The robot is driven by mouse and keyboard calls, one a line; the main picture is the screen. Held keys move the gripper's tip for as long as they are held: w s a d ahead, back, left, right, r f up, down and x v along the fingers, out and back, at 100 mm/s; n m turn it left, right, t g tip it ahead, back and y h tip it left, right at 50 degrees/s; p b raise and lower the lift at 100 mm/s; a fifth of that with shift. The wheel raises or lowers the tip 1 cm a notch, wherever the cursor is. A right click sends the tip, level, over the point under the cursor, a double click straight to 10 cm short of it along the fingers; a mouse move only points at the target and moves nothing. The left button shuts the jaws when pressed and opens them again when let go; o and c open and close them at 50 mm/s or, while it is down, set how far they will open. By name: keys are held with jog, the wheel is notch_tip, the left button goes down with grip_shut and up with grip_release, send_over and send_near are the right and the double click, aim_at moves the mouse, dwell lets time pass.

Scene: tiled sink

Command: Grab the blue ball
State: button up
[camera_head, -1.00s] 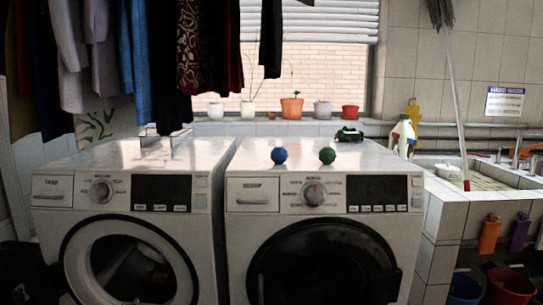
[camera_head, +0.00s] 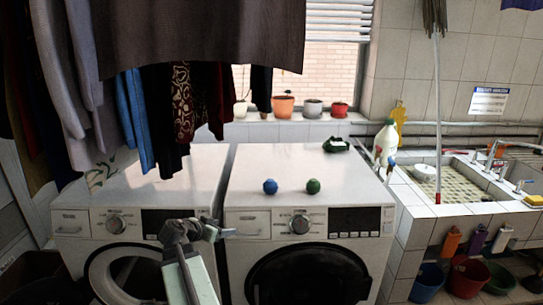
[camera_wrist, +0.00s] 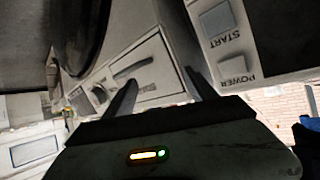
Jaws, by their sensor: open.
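The blue ball (camera_head: 270,186) rests on the white top of the right washing machine (camera_head: 285,163), near its front edge. A dark green ball (camera_head: 313,186) sits just to its right, apart from it. My gripper (camera_head: 224,233) is in front of the machines, lower than the blue ball and to its left in the head view. In the wrist view my gripper (camera_wrist: 161,92) has its two fingers spread with nothing held between them. Machine panels with START and POWER buttons show beyond the fingers. I cannot make out the blue ball in the wrist view.
Clothes (camera_head: 200,40) hang low over the left machine. A dark green object (camera_head: 336,145) lies at the back of the right machine's top. A white bottle (camera_head: 385,143) and a tiled sink (camera_head: 455,180) stand to the right. The machine top around the balls is mostly clear.

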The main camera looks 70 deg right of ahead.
jog(key=s+d+r+m+g+h+p, duration=0.1)
jog(key=s+d+r+m+h+p, duration=0.15)
jog(key=s+d+r, duration=0.55)
send_near(266, 187)
jog(key=shift+y, duration=0.45)
jog(key=x, duration=0.7)
jog(key=shift+d+r, duration=0.1)
jog(key=shift+r, duration=0.05)
jog(key=b+x, duration=0.2)
jog(key=x, duration=0.4)
jog(key=shift+s+d+r, duration=0.1)
jog(key=shift+r, duration=0.1)
jog(key=c, duration=1.2)
jog(key=shift+r+p, duration=0.2)
jog(key=shift+p, duration=0.15)
jog(key=w+a, duration=0.1)
jog(key=a, duration=0.5)
jog(key=w+a, duration=0.2)
jog(key=a, duration=0.3)
jog(key=w+a, duration=0.1)
jog(key=a, duration=0.5)
jog(key=shift+w+a+f, duration=0.1)
jog(key=shift+w+a, duration=0.05)
jog(key=shift+a, duration=0.2)
